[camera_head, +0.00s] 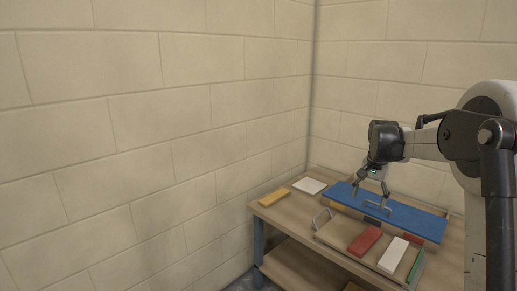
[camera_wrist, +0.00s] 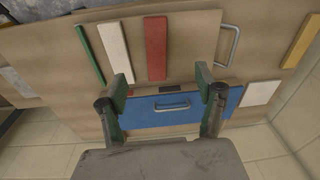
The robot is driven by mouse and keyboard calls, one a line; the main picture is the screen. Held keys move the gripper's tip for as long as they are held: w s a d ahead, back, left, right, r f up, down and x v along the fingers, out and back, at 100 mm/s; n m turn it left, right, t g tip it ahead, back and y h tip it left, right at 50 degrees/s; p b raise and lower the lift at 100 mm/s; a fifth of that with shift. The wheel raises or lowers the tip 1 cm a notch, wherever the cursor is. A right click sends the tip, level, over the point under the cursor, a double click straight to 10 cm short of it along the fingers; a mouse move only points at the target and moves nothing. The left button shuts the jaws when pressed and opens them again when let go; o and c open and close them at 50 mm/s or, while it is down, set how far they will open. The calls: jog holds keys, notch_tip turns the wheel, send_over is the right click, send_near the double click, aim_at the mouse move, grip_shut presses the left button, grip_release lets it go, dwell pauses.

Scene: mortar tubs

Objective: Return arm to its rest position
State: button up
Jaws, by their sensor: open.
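My gripper (camera_head: 371,194) is open and empty above the blue panel (camera_head: 418,221) in the head view. The panel lies flat on the table and has a grey metal handle (camera_head: 376,208) on top. In the wrist view, my gripper's two fingers (camera_wrist: 163,78) are spread wide. The blue panel (camera_wrist: 142,113) and its handle (camera_wrist: 172,106) show between and beyond them, with nothing held. The head view does not clearly show the gap between fingertips and handle. Part of what lies under the panel is hidden.
The wooden table (camera_head: 268,213) stands in a corner of block walls. A handled tray (camera_head: 330,236) holds a red block (camera_head: 365,240), a white block (camera_head: 393,254) and a green strip (camera_head: 415,266). A yellow block (camera_head: 273,197) and a white tile (camera_head: 309,185) lie at the left.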

jog(key=s+a+r+n+t+p, duration=0.2)
jog(key=s+a+r, duration=0.5)
jog(key=s+r, duration=0.2)
jog(key=s+a+r+n+t+p, duration=0.15)
jog(key=s+a, duration=0.25)
jog(key=s, duration=0.7)
jog(key=s+a+r+n+t+p, duration=0.1)
jog(key=s+a+r+n+p, duration=0.3)
jog(key=s, duration=0.7)
jog(key=s+a+f+t+b, duration=0.1)
jog(key=s+a+f, duration=0.25)
jog(key=s, duration=0.45)
notch_tip(320, 180, down, 14)
jog(key=b, duration=1.2)
jog(key=shift+s+d+r+n, duration=0.15)
jog(key=shift+s+d+n, duration=0.05)
jog(key=shift+s+n, duration=0.15)
jog(key=shift+r+t, duration=0.15)
jog(key=shift+t, duration=0.1)
